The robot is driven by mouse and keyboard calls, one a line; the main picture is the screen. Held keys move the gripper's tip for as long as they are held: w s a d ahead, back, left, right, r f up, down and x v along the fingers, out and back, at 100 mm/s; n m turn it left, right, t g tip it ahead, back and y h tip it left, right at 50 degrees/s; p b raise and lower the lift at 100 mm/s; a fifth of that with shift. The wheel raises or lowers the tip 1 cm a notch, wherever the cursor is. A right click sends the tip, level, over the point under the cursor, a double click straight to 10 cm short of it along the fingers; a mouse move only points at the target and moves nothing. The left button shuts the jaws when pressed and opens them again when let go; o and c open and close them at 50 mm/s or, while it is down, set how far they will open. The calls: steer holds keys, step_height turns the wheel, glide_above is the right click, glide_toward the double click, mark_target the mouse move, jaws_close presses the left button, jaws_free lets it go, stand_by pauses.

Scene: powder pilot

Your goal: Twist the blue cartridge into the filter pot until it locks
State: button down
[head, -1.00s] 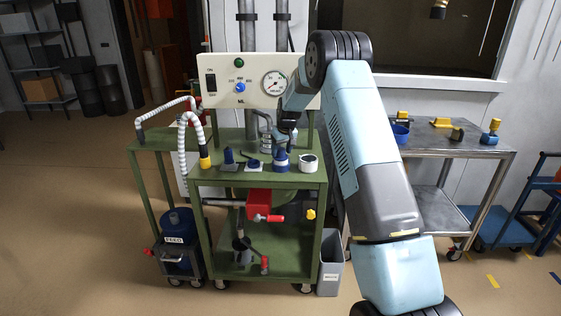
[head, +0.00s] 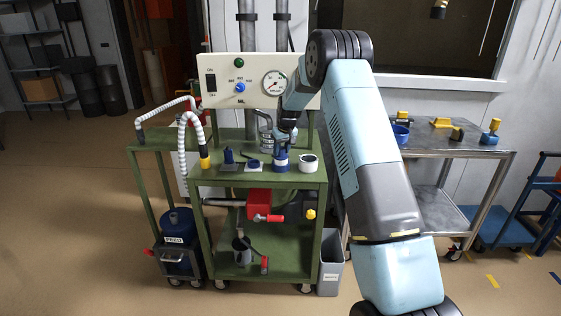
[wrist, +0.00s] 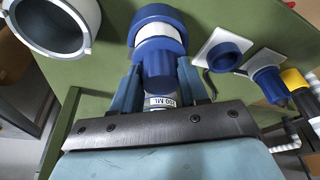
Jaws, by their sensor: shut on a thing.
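My gripper (wrist: 158,84) is shut on the blue cartridge (wrist: 160,62), its fingers on either side of the blue body. The cartridge shows in the head view (head: 280,166) below my gripper (head: 286,139), over the green cart top. A white band and a wider blue ring lie beyond the gripped body in the wrist view. I cannot tell whether these belong to the cartridge or to the filter pot, or how deep any seating is. A separate white pot with an open top (wrist: 82,40) stands close by; it also shows in the head view (head: 308,166).
A blue ring on a white plate (wrist: 225,58) and another blue part (wrist: 268,82) stand beside the cartridge. A striped hose with a yellow end (head: 204,162) hangs at the left of the green cart (head: 225,177). The panel with a gauge (head: 222,68) rises behind.

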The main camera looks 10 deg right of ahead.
steer(key=shift+r, duration=3.3)
